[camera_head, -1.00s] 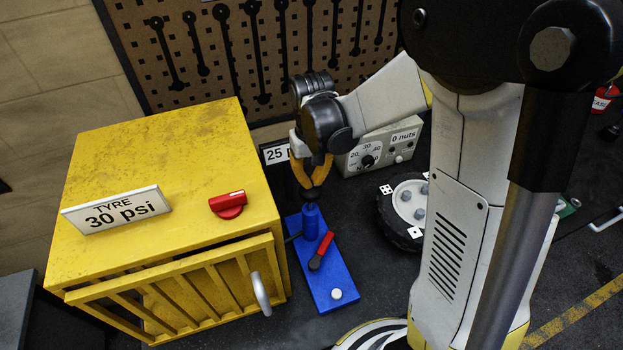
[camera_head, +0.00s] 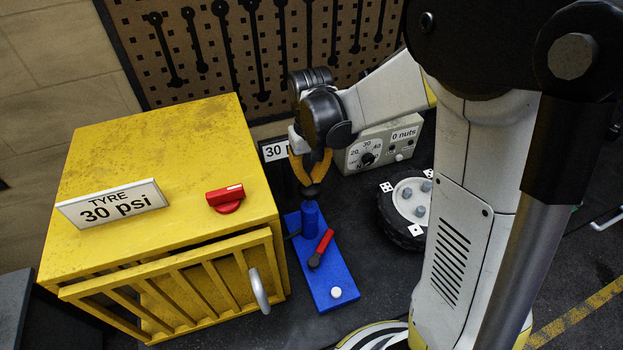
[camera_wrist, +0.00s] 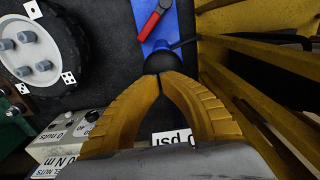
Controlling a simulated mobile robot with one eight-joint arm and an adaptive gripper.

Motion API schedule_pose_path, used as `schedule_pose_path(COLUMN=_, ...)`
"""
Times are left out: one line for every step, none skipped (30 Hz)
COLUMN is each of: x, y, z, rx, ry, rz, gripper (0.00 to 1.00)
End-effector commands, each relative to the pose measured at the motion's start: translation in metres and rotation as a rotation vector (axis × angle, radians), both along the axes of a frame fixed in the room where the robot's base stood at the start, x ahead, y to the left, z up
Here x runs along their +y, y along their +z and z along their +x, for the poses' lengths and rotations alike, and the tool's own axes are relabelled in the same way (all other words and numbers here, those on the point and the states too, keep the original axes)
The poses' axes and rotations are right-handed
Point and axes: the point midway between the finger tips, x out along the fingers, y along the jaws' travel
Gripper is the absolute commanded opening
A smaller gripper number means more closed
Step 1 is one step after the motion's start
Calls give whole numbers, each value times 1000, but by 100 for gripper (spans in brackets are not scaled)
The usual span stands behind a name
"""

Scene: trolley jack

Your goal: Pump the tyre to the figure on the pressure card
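The pressure card (camera_head: 112,207) on the yellow cabinet reads "TYRE 30 psi". A small display (camera_head: 275,151) behind my gripper shows "30 p", its right end hidden; in the wrist view the display (camera_wrist: 172,138) is upside down and partly covered. The blue foot pump (camera_head: 335,280) lies on the floor with an upright blue cylinder and a dark knob (camera_head: 311,190) on top. My gripper (camera_head: 313,181) is over the knob, its yellow fingertips together and touching or nearly touching it; the wrist view shows the fingertips (camera_wrist: 160,76) meeting at the knob. The tyre (camera_head: 404,235) lies flat to the right.
The yellow cabinet (camera_head: 180,140) with a barred door (camera_head: 185,287) and a red switch (camera_head: 226,197) stands close left. A red-handled lever (camera_head: 323,244) and a white button (camera_head: 336,292) are on the pump base. A grey control box (camera_head: 378,148) stands behind, reading "0 nuts".

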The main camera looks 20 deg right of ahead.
Motion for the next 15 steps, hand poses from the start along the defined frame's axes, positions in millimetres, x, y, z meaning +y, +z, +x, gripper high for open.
schedule_pose_path(x=0, y=16, z=0, rx=0, ry=0, rz=0, gripper=0)
schedule_pose_path(x=0, y=23, z=0, rx=0, ry=0, rz=0, gripper=0)
schedule_pose_path(x=0, y=32, z=0, rx=0, ry=0, rz=0, gripper=0)
schedule_pose_path(x=0, y=39, z=0, rx=0, ry=0, rz=0, gripper=0)
schedule_pose_path(x=0, y=45, z=0, rx=0, ry=0, rz=0, gripper=0)
schedule_pose_path(x=0, y=54, z=0, rx=0, ry=0, rz=0, gripper=0)
schedule_pose_path(x=0, y=60, z=0, rx=0, ry=0, rz=0, gripper=0)
schedule_pose_path(x=0, y=66, z=0, rx=0, ry=0, rz=0, gripper=0)
schedule_pose_path(x=0, y=73, z=0, rx=0, ry=0, rz=0, gripper=0)
schedule_pose_path(x=0, y=78, z=0, rx=0, ry=0, rz=0, gripper=0)
schedule_pose_path(x=0, y=82, z=0, rx=0, ry=0, rz=0, gripper=0)
schedule_pose_path(x=0, y=87, z=0, rx=0, ry=0, rz=0, gripper=0)
schedule_pose_path(x=0, y=90, z=0, rx=0, ry=0, rz=0, gripper=0)
schedule_pose_path(x=0, y=93, z=0, rx=0, ry=0, rz=0, gripper=0)
schedule_pose_path(x=0, y=96, z=0, rx=0, ry=0, rz=0, gripper=0)
